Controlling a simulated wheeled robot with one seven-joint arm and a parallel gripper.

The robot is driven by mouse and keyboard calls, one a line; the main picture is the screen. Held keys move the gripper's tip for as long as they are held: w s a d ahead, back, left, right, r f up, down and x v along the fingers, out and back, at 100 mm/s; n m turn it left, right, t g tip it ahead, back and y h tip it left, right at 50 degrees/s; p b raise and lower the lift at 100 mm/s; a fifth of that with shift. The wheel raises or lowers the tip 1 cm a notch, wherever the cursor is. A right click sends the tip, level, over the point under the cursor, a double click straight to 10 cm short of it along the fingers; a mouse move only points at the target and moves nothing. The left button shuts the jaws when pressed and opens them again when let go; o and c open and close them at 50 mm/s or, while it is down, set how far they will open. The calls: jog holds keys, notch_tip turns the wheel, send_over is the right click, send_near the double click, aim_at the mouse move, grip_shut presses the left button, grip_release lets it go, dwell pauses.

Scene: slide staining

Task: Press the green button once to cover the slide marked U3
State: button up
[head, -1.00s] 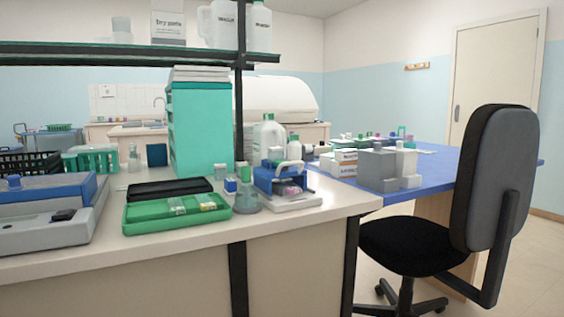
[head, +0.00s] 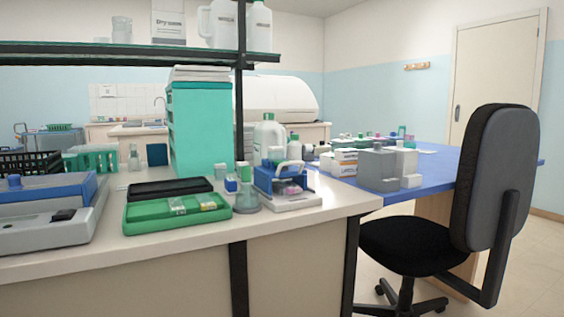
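A green tray (head: 150,226) lies on the white bench and holds a few small slides (head: 178,205). Their markings are too small to read, so I cannot tell which slide is U3. A blue and white device (head: 266,180) stands right of the tray, with a small pink item in it. A grey and blue machine (head: 50,236) with a blue knob and a black part sits at the left edge of the bench. I cannot make out a green button on either device. My gripper is not in view.
A black tray (head: 170,187) lies behind the green tray, and a teal drawer tower (head: 198,130) stands behind it. A black chair (head: 412,247) stands by the blue table (head: 437,172) at right.

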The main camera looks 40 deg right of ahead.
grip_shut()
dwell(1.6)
